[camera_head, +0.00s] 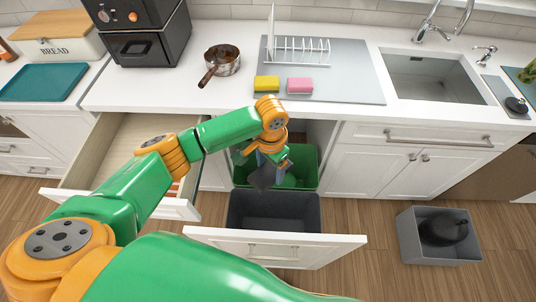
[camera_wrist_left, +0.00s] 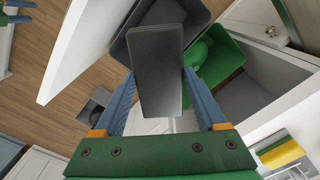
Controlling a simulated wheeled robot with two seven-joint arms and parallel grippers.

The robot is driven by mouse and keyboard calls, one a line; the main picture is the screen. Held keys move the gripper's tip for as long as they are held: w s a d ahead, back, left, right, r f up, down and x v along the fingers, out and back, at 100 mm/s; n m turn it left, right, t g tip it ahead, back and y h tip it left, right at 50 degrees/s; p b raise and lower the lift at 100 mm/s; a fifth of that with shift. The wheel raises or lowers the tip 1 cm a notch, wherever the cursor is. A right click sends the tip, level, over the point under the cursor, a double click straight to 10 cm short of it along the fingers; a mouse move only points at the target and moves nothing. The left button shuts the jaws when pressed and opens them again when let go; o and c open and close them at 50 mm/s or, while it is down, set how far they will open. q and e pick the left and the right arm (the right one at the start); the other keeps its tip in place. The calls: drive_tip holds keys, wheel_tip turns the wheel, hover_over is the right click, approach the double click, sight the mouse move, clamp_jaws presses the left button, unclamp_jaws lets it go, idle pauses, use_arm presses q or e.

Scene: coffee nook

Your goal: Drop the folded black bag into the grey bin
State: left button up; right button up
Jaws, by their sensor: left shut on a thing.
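The folded black bag (camera_wrist_left: 158,70) is a flat dark slab between the blue fingers of my left gripper (camera_wrist_left: 162,98) in the left wrist view. In the head view the left gripper (camera_head: 268,163) is shut on the bag (camera_head: 262,178) and holds it over the pull-out, near the border between the two bins. The grey bin (camera_head: 273,212) is dark, open-topped and in front; part of its rim also shows behind the bag in the wrist view (camera_wrist_left: 195,14). Green and blue parts at the wrist view's upper left may be my right gripper; its jaws are unclear.
A green bin (camera_head: 306,168) stands right behind the grey bin. The white pull-out front (camera_head: 275,250) is near me. An open drawer (camera_head: 105,165) is at left. A grey crate (camera_head: 440,250) with a black object sits on the floor at right. Sponges and a pan are on the counter.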

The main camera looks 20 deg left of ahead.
sight(270, 179)
use_arm(q)
drive_tip(key=shift+s+f, duration=0.1)
drive_tip(key=shift+f, duration=0.15)
wheel_tip(270, 179, down, 6)
drive_tip(key=b, duration=0.5)
drive_tip(key=shift+b, duration=0.35)
drive_tip(key=shift+r, duration=0.15)
drive_tip(key=o, duration=1.3)
wheel_tip(270, 179, up, 7)
drive_tip(key=shift+d+r, duration=0.1)
